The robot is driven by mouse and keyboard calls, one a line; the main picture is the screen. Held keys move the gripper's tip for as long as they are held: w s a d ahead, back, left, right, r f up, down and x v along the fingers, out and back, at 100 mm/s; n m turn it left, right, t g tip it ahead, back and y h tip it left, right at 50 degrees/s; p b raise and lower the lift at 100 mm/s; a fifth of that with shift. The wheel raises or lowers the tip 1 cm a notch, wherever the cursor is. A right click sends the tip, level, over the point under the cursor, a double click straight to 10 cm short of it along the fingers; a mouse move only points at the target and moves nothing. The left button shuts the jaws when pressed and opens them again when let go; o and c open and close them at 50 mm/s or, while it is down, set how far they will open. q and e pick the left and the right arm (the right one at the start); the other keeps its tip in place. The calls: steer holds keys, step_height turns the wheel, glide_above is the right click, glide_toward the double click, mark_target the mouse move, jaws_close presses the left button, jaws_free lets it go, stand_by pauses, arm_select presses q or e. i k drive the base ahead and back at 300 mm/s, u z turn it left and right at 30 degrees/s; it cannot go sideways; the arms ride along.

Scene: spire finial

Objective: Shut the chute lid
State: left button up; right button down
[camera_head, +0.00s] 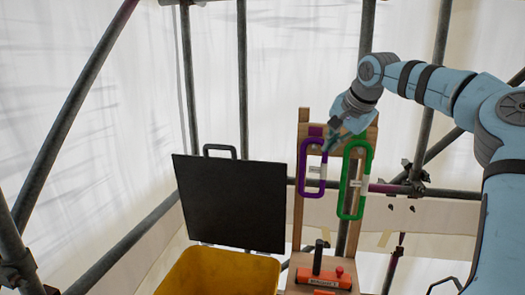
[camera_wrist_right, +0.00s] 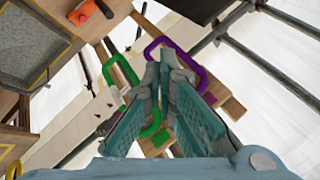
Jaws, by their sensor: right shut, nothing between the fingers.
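The chute lid (camera_head: 230,203) is a dark flat panel with a handle (camera_head: 220,150) on its top edge. It stands upright, open, at the back of the yellow chute (camera_head: 218,274). My right gripper (camera_head: 328,148) is up by the wooden rack, to the right of the lid and apart from it. In the right wrist view its fingers (camera_wrist_right: 163,58) are together with nothing between them. A dark panel corner (camera_wrist_right: 195,8) at the top of that view may be the lid. My left gripper is not in view.
A purple carabiner (camera_head: 303,180) and a green carabiner (camera_head: 345,199) hang on the wooden rack (camera_head: 298,215), close to my right gripper. An orange tool (camera_head: 322,277) lies on the rack's base. Scaffold poles (camera_head: 243,80) stand behind the lid. Space above the chute looks clear.

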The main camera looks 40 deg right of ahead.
mark_target(234, 202)
steer(key=i, duration=0.95)
steer(key=z, duration=0.05)
